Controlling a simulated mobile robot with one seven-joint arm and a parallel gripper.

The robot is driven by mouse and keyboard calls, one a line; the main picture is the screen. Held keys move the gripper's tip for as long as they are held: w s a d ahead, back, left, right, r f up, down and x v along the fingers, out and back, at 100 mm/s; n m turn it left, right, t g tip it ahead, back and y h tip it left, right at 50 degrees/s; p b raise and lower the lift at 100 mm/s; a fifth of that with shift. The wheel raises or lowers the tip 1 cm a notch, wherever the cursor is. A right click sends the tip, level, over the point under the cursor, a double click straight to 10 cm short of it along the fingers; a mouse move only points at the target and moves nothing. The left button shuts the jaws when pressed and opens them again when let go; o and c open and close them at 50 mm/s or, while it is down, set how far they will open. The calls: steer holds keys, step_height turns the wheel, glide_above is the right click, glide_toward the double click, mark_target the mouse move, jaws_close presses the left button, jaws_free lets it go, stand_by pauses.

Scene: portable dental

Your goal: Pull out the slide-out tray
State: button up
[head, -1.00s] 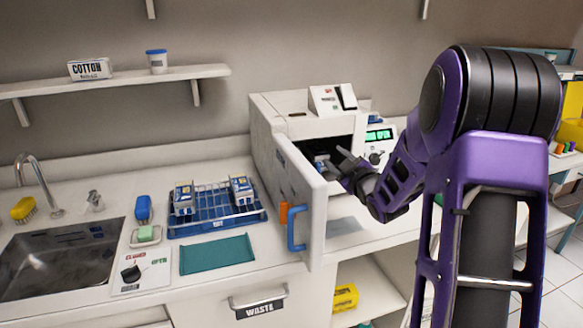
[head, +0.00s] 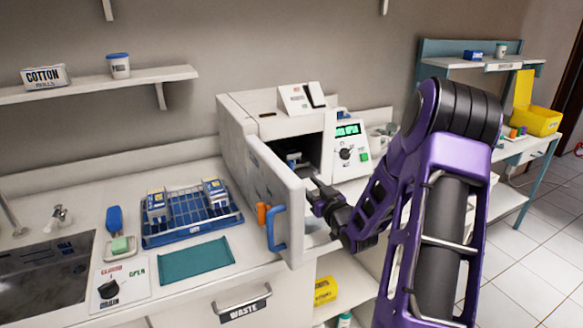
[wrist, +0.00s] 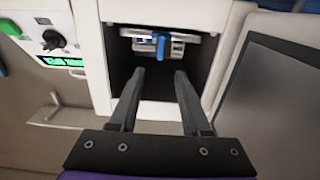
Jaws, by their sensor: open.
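The slide-out tray (wrist: 190,36) is a pale grey, shallow shape inside the dark chamber of the white sterilizer box (head: 245,140). A blue handle (wrist: 160,46) sticks out from its front in the wrist view. In the head view only a small part of the tray (head: 294,158) shows, past the open door (head: 280,190). My gripper (wrist: 160,74) is open and empty, its two fingers pointing into the chamber opening. The blue handle lies ahead of the gap between the fingertips, apart from them. In the head view my gripper (head: 308,186) is just right of the door.
The open door, with a blue handle (head: 276,230), stands close beside my gripper. A control panel (head: 350,145) with a green display is right of the chamber. A blue rack (head: 190,232), a teal mat (head: 196,260) and a sink (head: 45,275) are to the left.

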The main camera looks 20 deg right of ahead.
mark_target(292, 166)
steer(key=w, duration=1)
steer(key=shift+w+a, duration=0.2)
jaws_close()
stand_by(1.0)
